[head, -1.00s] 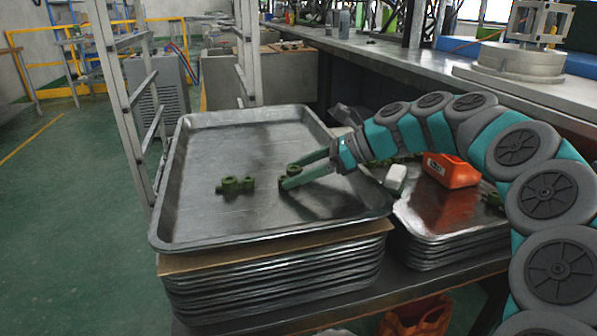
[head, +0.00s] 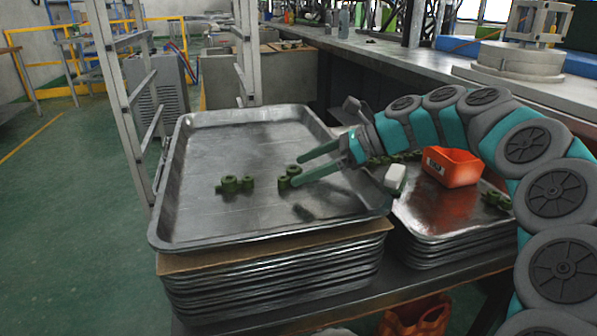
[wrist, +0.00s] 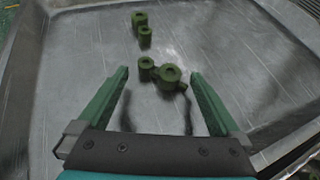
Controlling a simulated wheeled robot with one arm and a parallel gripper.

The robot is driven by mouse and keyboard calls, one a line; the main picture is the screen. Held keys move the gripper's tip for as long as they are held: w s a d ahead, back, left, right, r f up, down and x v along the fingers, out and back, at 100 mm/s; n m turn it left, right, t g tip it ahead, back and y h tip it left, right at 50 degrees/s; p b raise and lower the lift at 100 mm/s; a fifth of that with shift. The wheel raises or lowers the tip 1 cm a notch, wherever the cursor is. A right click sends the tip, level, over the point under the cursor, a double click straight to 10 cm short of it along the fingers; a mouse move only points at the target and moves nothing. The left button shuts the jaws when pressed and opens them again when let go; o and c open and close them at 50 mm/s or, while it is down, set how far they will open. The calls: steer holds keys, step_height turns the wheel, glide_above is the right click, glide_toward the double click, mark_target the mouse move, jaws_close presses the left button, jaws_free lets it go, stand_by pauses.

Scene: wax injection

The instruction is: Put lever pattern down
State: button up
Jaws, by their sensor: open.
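Two green lever patterns lie on the large metal tray (head: 205,215). One lever pattern (head: 235,183) is left of the tray's middle; in the wrist view it is the farther one (wrist: 142,28). The other lever pattern (head: 289,178) lies just ahead of my gripper (head: 298,170). In the wrist view this nearer pattern (wrist: 169,75) sits on the tray beyond and between the open fingers (wrist: 160,82), apart from both. My gripper is open and empty, reaching in low over the tray from the right.
A second tray stack (head: 435,225) at right holds an orange bin (head: 452,167), a white block (head: 395,177) and several green parts. A metal ladder frame (head: 120,90) stands behind the left side. The large tray's front and far areas are bare.

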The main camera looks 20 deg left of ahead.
steer(key=v, duration=0.9)
steer(key=shift+d+r, duration=0.15)
steer(key=shift+d, duration=0.2)
